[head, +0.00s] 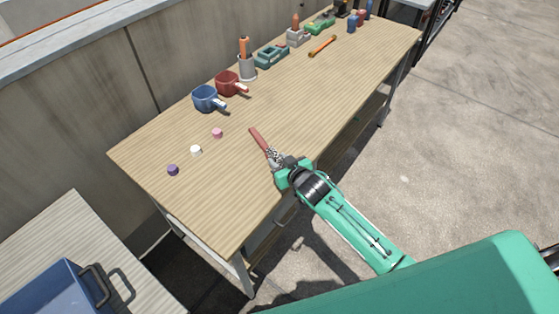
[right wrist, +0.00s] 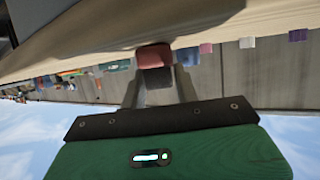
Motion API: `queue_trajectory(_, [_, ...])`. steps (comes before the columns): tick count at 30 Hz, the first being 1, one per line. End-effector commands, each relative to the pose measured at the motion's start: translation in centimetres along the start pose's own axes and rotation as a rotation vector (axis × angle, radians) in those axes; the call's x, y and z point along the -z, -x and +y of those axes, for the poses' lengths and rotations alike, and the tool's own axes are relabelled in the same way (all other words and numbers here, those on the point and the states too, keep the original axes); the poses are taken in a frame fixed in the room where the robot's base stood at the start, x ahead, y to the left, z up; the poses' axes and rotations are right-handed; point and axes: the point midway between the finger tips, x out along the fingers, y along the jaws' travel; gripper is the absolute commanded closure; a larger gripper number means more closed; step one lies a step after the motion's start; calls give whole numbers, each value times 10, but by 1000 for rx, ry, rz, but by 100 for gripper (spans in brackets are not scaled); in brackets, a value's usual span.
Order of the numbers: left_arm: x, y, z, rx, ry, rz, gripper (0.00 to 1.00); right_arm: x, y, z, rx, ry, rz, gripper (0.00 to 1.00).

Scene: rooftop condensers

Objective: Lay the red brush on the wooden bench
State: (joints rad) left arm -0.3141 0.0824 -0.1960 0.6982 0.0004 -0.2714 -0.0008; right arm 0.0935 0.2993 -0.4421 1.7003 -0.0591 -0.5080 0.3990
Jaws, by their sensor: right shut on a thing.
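The red brush (head: 259,139) is over the near side of the wooden bench (head: 300,107), pointing away from me. My right gripper (head: 273,157) is shut on it at its near end, by the bench's front edge. In the right wrist view the brush (right wrist: 154,56) shows end-on between the fingers, close to the bench surface (right wrist: 80,50), which appears at the top. I cannot tell whether the brush touches the wood. My left gripper is not in view.
Purple (head: 173,170), white (head: 196,150) and pink (head: 217,133) small pieces lie left of the brush. An orange-handled tool (head: 322,46) lies farther along. Bare wood lies right of the brush.

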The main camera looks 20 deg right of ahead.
Motion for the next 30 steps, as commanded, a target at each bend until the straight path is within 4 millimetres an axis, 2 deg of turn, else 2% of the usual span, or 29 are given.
queue_trajectory(8, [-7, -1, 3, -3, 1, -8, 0, -2, -1, 0, 0, -1, 1, 93])
queue_trajectory(9, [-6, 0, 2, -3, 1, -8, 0, -2, -1, 0, 0, -1, 0, 68])
queue_trajectory(12, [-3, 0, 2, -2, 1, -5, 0, -2, -1, 0, 0, 0, 1, 48])
queue_trajectory(23, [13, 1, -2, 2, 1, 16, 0, 2, 1, 0, 0, 0, 1, 48])
queue_trajectory(26, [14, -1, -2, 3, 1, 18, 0, 0, 10, 0, 1, 0, 0, 48])
queue_trajectory(30, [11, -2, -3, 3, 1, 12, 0, 0, 33, 0, 1, -1, 0, 48])
